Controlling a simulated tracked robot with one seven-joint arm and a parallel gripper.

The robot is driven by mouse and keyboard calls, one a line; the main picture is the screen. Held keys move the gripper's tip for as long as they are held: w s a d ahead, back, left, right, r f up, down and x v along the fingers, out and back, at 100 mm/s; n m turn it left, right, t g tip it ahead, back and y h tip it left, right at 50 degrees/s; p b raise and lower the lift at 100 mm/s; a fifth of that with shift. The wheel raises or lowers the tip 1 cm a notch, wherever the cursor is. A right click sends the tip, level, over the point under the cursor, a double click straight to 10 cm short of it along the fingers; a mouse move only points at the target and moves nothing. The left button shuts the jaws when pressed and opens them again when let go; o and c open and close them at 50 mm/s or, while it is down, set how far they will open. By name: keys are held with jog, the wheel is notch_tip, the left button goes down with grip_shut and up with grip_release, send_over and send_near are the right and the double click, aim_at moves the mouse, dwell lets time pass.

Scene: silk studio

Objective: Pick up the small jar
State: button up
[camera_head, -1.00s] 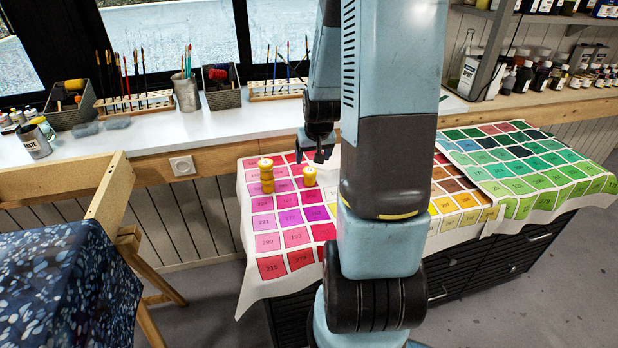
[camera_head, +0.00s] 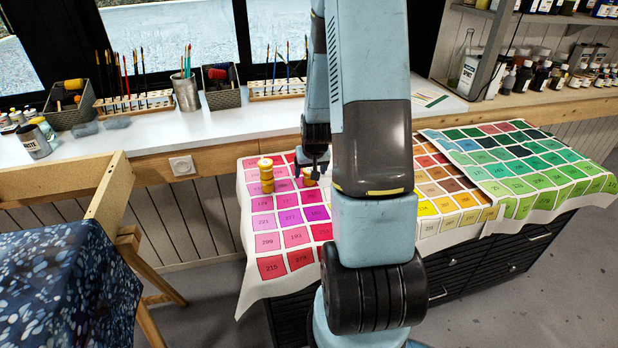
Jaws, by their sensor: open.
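A small yellow jar (camera_head: 309,177) stands on the colour-chart cloth, partly hidden by my gripper. My gripper (camera_head: 310,174) points down right at this jar, and its fingers are open; whether they touch the jar I cannot tell.
The colour-chart cloth (camera_head: 268,268) covers a dark drawer cabinet. A windowsill shelf (camera_head: 150,140) behind holds brushes, a metal cup (camera_head: 187,93) and baskets. A blue patterned cloth (camera_head: 65,290) on a wooden frame is at the left. My arm hides the cloth's middle.

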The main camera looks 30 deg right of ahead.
jog(key=shift+w+d+x, duration=0.1)
jog(key=shift+d+x, duration=0.05)
jog(key=shift+x, duration=1.1)
jog(key=shift+w+d+x, duration=0.1)
jog(key=shift+d+x, duration=0.05)
jog(key=shift+x, duration=1.1)
jog(key=shift+r, duration=0.1)
jog(key=c, duration=1.1)
